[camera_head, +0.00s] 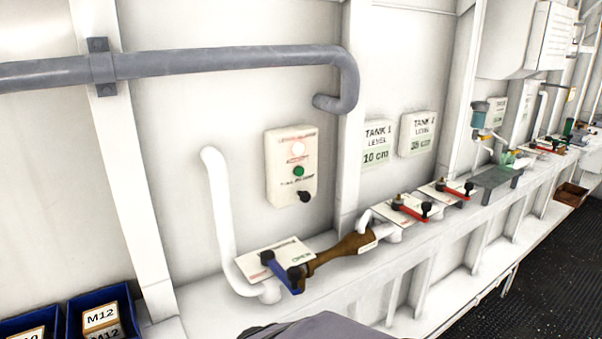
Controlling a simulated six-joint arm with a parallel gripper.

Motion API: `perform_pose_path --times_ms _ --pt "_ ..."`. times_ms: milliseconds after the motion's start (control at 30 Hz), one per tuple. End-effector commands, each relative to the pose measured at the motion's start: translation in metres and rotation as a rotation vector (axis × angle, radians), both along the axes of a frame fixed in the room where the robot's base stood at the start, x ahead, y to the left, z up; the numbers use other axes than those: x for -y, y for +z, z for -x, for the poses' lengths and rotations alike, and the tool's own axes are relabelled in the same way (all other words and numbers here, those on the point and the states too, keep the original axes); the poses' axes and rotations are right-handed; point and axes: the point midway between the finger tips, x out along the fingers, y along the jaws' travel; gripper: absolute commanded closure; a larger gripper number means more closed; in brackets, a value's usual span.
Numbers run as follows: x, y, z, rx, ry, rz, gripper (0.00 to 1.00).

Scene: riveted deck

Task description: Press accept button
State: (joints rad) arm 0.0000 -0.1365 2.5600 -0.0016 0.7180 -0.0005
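A cream control panel (291,177) is fixed to the white wall left of the picture's middle. It carries a bright, lit lamp (298,148) at the top, a green round button (299,171) in the middle and a black knob (304,196) near the bottom right. Small red and dark lettering beside them is too blurred to read surely, so I cannot tell from it which control is the accept button. Nothing touches the panel or covers it. My gripper's fingers do not show; a grey rounded part at the bottom edge looks like my arm.
A grey pipe (220,61) bends down above the panel. Below it, a ledge holds a blue-handled valve (283,272), a brown fitting (340,250) and red-handled valves (410,207). Two tank level displays (378,143) hang right. Blue bins (102,305) stand lower left.

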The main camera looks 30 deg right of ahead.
Motion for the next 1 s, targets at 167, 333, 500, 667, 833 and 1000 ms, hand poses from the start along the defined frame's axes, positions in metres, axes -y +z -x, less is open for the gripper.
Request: perform_pose_path --times_ms 167,333,500,667,833,1000 --pt "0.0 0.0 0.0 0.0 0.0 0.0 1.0" --pt "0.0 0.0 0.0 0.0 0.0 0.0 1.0" --pt "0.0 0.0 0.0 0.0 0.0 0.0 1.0" --pt "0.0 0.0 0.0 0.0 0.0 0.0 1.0" --pt "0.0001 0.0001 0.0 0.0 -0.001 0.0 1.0" --pt "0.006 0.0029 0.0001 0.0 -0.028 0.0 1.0"
